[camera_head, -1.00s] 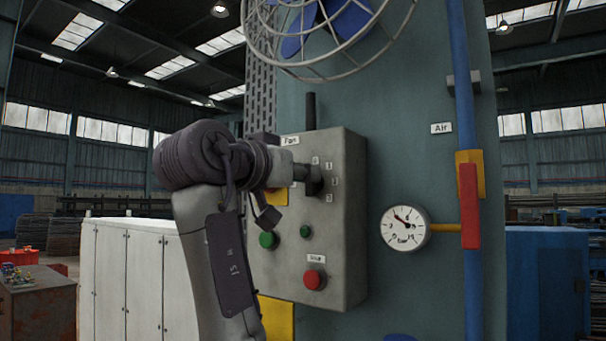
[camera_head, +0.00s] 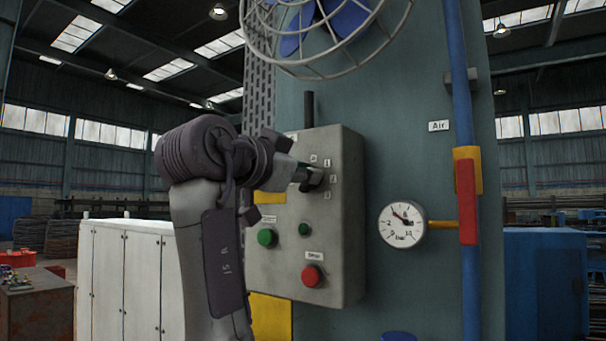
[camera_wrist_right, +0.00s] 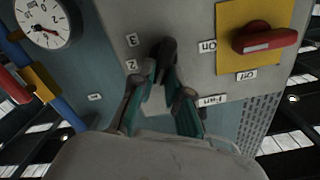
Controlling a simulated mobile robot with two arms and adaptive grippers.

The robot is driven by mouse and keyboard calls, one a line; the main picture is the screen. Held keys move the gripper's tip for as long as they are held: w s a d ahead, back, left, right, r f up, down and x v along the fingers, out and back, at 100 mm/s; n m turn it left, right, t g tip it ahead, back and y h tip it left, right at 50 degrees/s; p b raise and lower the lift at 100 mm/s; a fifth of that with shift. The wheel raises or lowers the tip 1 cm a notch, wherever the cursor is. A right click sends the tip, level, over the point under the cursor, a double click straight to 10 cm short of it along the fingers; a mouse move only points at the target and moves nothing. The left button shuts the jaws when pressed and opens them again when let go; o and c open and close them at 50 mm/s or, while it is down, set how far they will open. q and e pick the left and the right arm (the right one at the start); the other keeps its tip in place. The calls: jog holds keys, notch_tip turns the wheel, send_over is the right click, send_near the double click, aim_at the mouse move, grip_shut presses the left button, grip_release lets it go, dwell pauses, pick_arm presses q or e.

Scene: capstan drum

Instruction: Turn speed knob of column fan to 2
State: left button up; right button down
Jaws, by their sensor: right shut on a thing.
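The grey control box (camera_head: 345,230) is mounted on the teal column, below the blue-bladed fan (camera_head: 330,18) in its wire cage. My right gripper (camera_head: 308,178) is at the upper part of the box's front face, shut on the dark speed knob (camera_head: 317,177). In the right wrist view the knob (camera_wrist_right: 168,52) stands between the two fingertips (camera_wrist_right: 165,72), near the labels 3 (camera_wrist_right: 132,40) and 2 (camera_wrist_right: 131,65). The fingers cover part of the knob and dial, so I cannot tell which number it points to. My left gripper is not in view.
Below the knob are two green buttons (camera_head: 267,237) and a red button (camera_head: 312,276). A red rotary switch (camera_wrist_right: 265,38) on a yellow plate is beside the knob. A pressure gauge (camera_head: 402,224) and a blue pipe (camera_head: 464,110) stand to the right.

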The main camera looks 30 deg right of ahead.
jog(key=m, duration=0.7)
jog(key=f+m, duration=0.1)
jog(key=m, duration=0.3)
jog(key=shift+s+d, duration=0.1)
jog(key=shift+s, duration=0.15)
jog(key=shift+f+m, duration=0.1)
jog(key=shift+m, duration=0.4)
jog(key=c, duration=1.1)
grip_release()
jog(key=shift+c, duration=0.2)
jog(key=v, duration=1.2)
